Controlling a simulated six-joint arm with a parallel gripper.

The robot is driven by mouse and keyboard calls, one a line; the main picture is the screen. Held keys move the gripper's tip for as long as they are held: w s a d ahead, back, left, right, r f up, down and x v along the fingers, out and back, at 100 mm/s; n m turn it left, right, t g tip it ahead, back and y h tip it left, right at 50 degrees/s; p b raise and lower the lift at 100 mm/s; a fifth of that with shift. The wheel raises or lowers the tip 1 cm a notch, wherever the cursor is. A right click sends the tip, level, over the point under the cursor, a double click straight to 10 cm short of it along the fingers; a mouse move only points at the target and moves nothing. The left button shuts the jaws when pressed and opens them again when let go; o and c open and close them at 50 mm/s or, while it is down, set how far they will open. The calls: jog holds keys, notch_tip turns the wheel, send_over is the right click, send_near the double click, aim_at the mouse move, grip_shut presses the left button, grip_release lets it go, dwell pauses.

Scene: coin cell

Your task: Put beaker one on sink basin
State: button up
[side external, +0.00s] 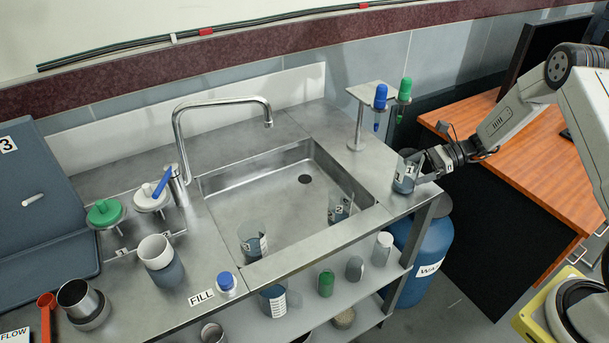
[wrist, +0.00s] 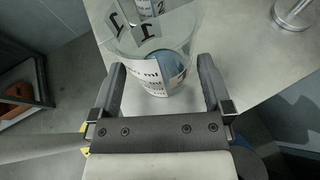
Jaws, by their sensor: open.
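Beaker one (side external: 403,181), a clear beaker with a "1" label, stands upright on the metal counter at the right of the sink. In the wrist view beaker one (wrist: 160,72) sits ahead of the palm, its near side between the fingers. My gripper (side external: 422,168) is at its right side with the jaws open. In the wrist view my gripper (wrist: 162,66) has a finger on each side of the beaker; I cannot tell whether either touches it. The sink basin (side external: 285,205) is a square metal recess left of beaker one, with a dark drain.
Inside the basin stand a beaker labelled 2 (side external: 338,210) at the right and another beaker (side external: 252,243) at the front left. A faucet (side external: 178,135) arches over the back. A metal stand (side external: 357,125) with blue and green-capped tubes rises behind beaker one. The basin's middle is clear.

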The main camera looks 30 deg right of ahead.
aim_at(419, 160)
jog(key=shift+v, duration=3.05)
jog(key=shift+w+a+r, duration=0.1)
jog(key=shift+a+r, duration=0.2)
jog(key=shift+r, duration=0.35)
jog(key=shift+w+a+r, duration=0.15)
jog(key=shift+a+r, duration=0.15)
jog(key=shift+r, duration=0.4)
jog(key=shift+x, duration=1.3)
jog(key=shift+a, duration=0.1)
jog(key=shift+x, duration=2.55)
